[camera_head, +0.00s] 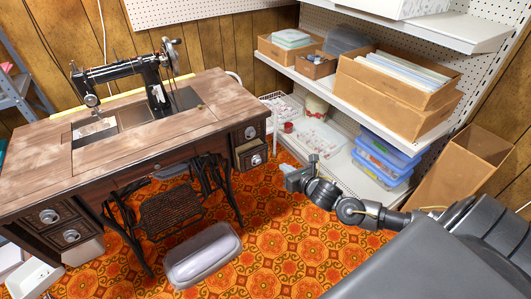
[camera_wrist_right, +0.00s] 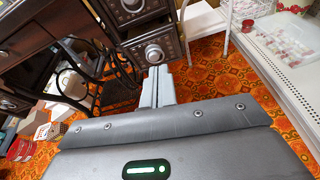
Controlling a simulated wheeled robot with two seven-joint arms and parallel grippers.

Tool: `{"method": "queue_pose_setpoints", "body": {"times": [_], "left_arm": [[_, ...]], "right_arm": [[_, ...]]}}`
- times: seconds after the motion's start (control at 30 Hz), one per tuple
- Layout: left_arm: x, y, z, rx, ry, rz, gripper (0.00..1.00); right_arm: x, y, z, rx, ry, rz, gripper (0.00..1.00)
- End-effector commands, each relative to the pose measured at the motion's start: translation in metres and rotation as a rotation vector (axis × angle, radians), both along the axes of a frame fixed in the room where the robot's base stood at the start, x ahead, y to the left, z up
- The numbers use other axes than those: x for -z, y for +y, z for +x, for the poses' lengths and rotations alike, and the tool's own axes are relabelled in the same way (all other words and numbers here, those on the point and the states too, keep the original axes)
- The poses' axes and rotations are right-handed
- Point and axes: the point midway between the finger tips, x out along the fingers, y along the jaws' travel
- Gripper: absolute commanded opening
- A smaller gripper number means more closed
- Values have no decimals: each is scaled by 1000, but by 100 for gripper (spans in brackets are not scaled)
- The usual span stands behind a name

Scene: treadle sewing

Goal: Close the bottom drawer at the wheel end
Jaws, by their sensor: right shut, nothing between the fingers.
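The wooden treadle sewing table (camera_head: 120,140) carries a black sewing machine (camera_head: 120,70) with its handwheel at the right. At that end are two drawers with round metal pulls. The top drawer (camera_head: 250,132) looks shut. The bottom drawer (camera_head: 256,158) stands partly pulled out, its pale inside showing. In the right wrist view the bottom drawer's front (camera_wrist_right: 153,50) is just beyond the fingertips. My right gripper (camera_head: 289,174) is shut and empty, to the right of the drawer front; it shows in the wrist view (camera_wrist_right: 158,74) too. Whether it touches the drawer is unclear. My left gripper is not in view.
A shelf unit (camera_head: 390,110) with cardboard boxes and blue bins stands at the right. A white wire rack (camera_head: 275,108) is behind the drawers. A grey rounded case (camera_head: 202,255) lies on the orange patterned floor. Open floor (camera_head: 275,235) lies in front of the drawers.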

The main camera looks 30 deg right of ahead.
Motion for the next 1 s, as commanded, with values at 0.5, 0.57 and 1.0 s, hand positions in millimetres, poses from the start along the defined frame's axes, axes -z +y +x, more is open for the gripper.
{"method": "queue_pose_setpoints", "body": {"times": [0.5, 0.57, 1.0], "left_arm": [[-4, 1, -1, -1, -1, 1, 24], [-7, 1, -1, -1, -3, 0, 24], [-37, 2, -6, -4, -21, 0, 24]], "right_arm": [[7, 0, 20, -34, -3, -114, 0], [10, 1, 31, -33, -4, -114, 0], [31, 3, 113, -33, -4, -113, 0]]}}
